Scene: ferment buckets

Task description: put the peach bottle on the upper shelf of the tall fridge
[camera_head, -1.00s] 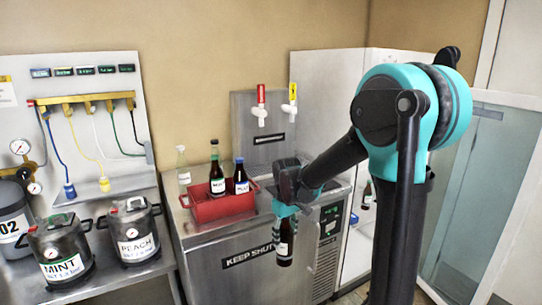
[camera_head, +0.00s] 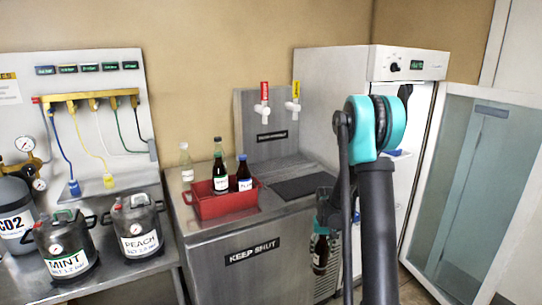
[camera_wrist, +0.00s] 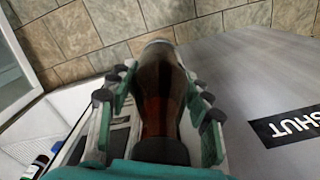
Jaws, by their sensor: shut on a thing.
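My gripper (camera_wrist: 155,98) is shut on a dark brown bottle (camera_wrist: 160,85), with a finger on each side. In the head view the held bottle (camera_head: 320,252) hangs about upright in front of the steel cooler, partly hidden by my arm. Its label is too small to read. The tall white fridge (camera_head: 330,95) stands at the back right with its glass door (camera_head: 475,190) swung open to the right. My arm hides much of its opening, and the upper shelf is not clearly seen. A small blue item (camera_head: 398,153) shows inside.
The steel cooler (camera_head: 255,285) carries a red crate (camera_head: 215,207) with dark bottles, a clear bottle (camera_head: 186,165) and two taps. Mint and Peach kegs (camera_head: 137,228) stand at left. The wrist view shows small capped bottles (camera_wrist: 38,165) at lower left.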

